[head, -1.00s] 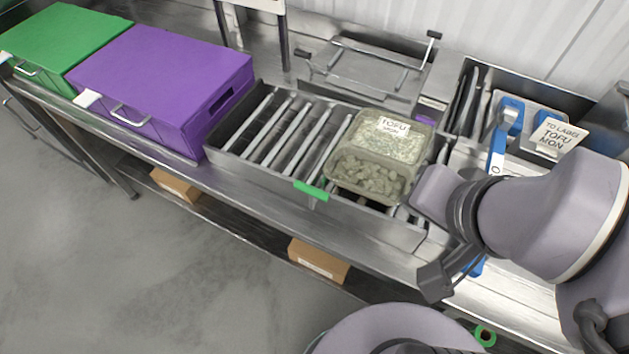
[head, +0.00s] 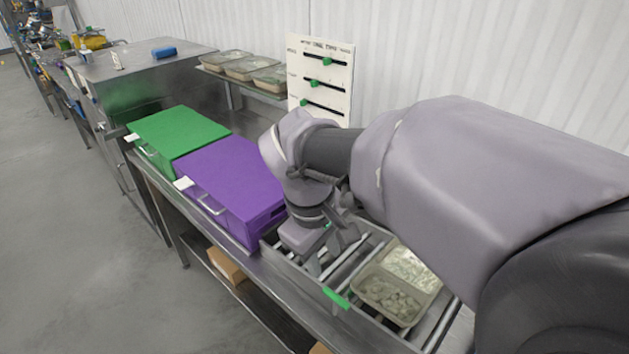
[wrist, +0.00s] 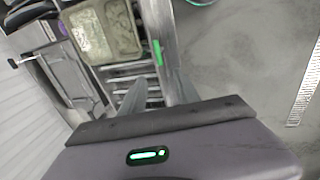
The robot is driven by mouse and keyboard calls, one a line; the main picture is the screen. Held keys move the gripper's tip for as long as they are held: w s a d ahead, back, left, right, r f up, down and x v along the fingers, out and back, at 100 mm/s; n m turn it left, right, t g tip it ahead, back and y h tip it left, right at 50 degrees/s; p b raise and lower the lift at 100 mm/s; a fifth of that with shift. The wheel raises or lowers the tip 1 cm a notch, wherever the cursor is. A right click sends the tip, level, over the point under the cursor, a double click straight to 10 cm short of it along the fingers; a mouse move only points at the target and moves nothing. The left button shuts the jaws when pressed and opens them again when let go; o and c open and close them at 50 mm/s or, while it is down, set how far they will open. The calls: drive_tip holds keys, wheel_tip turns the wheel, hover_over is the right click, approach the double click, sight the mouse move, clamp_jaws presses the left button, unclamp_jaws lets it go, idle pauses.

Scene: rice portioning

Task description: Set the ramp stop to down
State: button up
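A green tab (head: 336,298) sits on the front rail of the roller ramp (head: 385,338); it also shows in the wrist view (wrist: 157,52). I cannot tell whether this tab is the ramp stop, or which position it is in. A clear-lidded tofu tray (head: 398,283) rests on the rollers beside the tab, and shows in the wrist view (wrist: 103,30). My gripper (head: 326,262) points down over the ramp's left part, left of the tab and tray. In the wrist view its two fingers (wrist: 157,90) stand apart with nothing between them.
A purple box (head: 235,180) and a green box (head: 180,135) stand left of the ramp. A white panel (head: 322,78) with several slots and green sliders stands behind. Filled trays (head: 245,66) sit on a shelf at the back. My arm hides the right side.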

sight(334, 296)
drive_tip(key=w+f+b, duration=0.1)
drive_tip(key=f+b, duration=0.1)
drive_tip(key=f, duration=0.3)
drive_tip(key=w+d+f+b, duration=0.1)
drive_tip(key=f+b, duration=0.1)
drive_tip(key=f, duration=0.4)
drive_tip(key=w+d+f+b, duration=0.1)
drive_tip(key=f+b, duration=0.1)
drive_tip(key=f, duration=0.4)
drive_tip(key=shift+d, duration=0.25)
drive_tip(key=shift+r, duration=0.1)
drive_tip(key=shift+c, duration=0.2)
clamp_jaws()
